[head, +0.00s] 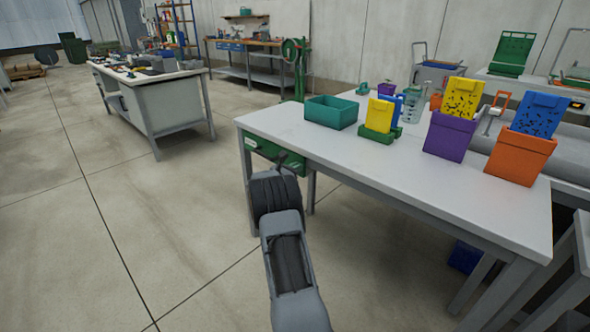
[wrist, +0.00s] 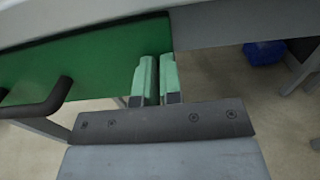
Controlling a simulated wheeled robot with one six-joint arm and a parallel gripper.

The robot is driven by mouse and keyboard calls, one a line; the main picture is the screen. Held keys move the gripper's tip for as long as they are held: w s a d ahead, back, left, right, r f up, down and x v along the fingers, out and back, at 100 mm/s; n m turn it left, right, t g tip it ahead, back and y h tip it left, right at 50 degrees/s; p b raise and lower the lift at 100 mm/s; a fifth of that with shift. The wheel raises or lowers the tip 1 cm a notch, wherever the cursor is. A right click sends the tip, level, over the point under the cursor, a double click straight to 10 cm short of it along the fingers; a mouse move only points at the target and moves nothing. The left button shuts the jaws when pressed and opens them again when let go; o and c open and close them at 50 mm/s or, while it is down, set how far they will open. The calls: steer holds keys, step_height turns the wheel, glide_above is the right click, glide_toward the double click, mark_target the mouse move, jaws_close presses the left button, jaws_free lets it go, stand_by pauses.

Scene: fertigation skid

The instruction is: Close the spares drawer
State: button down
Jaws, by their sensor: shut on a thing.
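The spares drawer (head: 263,147) has a green front and hangs under the near left corner of the grey table. Its front also fills the upper left of the wrist view (wrist: 90,62). A dark bar handle (wrist: 45,102) stands out from it at the left, apart from my fingers. My gripper (wrist: 158,75) has pale green fingers drawn close together at the right edge of the drawer front, shut on that edge as far as I can see. The exact contact is hidden. In the head view my arm hides part of the drawer, and how far out it stands is unclear.
The grey table (head: 400,178) carries a teal bin (head: 331,112), a purple bin (head: 449,136) and an orange bin (head: 519,156). A blue bin (head: 466,257) stands on the floor under it. The floor to the left is clear up to another workbench (head: 167,102).

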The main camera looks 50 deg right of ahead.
steer(key=a+p, duration=0.2)
steer(key=a, duration=1.2)
steer(key=s+a+r+m+g+y+p, duration=0.1)
steer(key=s+a+r+m+y+p, duration=0.1)
steer(key=s+a+r+m+p, duration=0.25)
steer(key=s+a+r+m+y+p, duration=0.25)
steer(key=r+p, duration=0.25)
steer(key=r, duration=0.3)
steer(key=s+a+r+m+g+y+p, duration=0.1)
steer(key=s+a+r+m+y+p, duration=0.1)
steer(key=s+a+r+y+p, duration=0.25)
steer(key=s+a+r+m+t+y+p, duration=0.2)
steer(key=s+a+r+m+y+p, duration=0.2)
steer(key=a, duration=0.6)
steer(key=s+a+r+m+t+y+p, duration=0.3)
steer(key=s+a+r+m+y+p, duration=0.1)
steer(key=a+r+p, duration=0.5)
step_height(320, 180, up, 3)
steer(key=s+a+m, duration=0.1)
steer(key=s, duration=0.1)
steer(key=shift+s+a+f+y, duration=0.2)
steer(key=shift+s+y, duration=0.15)
steer(key=shift+y, duration=0.05)
